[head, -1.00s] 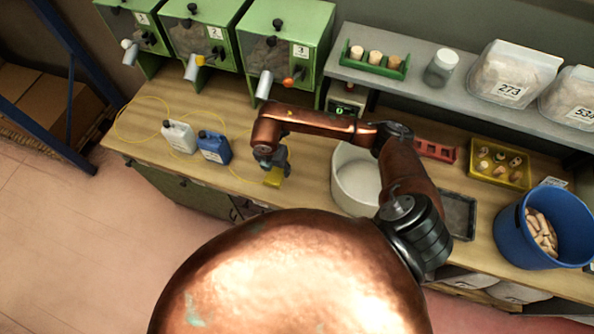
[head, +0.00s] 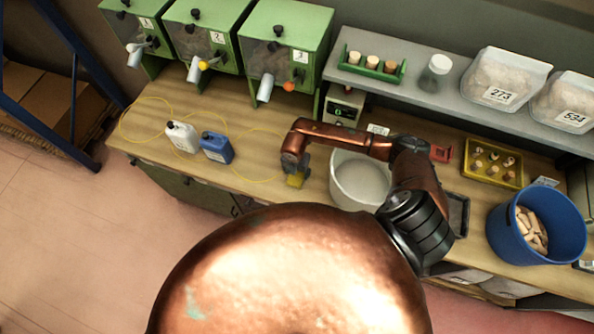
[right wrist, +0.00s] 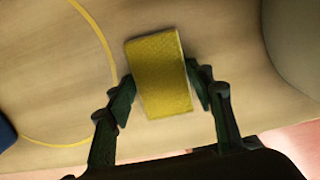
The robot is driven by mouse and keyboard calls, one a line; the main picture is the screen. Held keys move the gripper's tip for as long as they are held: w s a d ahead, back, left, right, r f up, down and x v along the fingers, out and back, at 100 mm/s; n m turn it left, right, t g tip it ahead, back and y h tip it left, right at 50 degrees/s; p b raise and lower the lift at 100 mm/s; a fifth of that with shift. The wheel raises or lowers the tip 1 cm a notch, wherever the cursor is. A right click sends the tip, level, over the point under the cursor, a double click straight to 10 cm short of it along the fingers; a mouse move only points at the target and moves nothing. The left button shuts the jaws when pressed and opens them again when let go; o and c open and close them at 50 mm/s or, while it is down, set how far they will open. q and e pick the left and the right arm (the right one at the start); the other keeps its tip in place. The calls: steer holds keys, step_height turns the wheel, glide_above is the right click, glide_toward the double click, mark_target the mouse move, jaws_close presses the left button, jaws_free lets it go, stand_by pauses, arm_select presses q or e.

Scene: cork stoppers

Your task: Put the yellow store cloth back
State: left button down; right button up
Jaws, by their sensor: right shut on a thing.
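The yellow cloth (head: 296,181) is a small folded block in the head view, at the tip of my right arm over the wooden bench. My right gripper (head: 299,168) is shut on it. In the right wrist view the cloth (right wrist: 160,75) lies between the two dark fingers (right wrist: 162,88), one at each side. The bench surface shows behind it; I cannot tell how high above the bench it is. My left gripper is not in view.
A white round tub (head: 360,180) stands just right of the gripper. White (head: 182,137) and blue (head: 216,148) bottles stand to the left, near thin yellow loops (head: 262,180) on the bench. A blue bucket of corks (head: 508,232) is at the right. Green dispensers (head: 285,40) line the back.

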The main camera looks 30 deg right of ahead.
mark_target(296, 177)
steer(key=shift+f, duration=0.15)
steer(key=o, duration=1.1)
steer(key=shift+r, duration=0.45)
step_height(296, 177, up, 11)
steer(key=a+b, duration=0.1)
steer(key=b, duration=0.2)
steer(key=shift+s+r, duration=0.2)
steer(key=shift+s, duration=0.25)
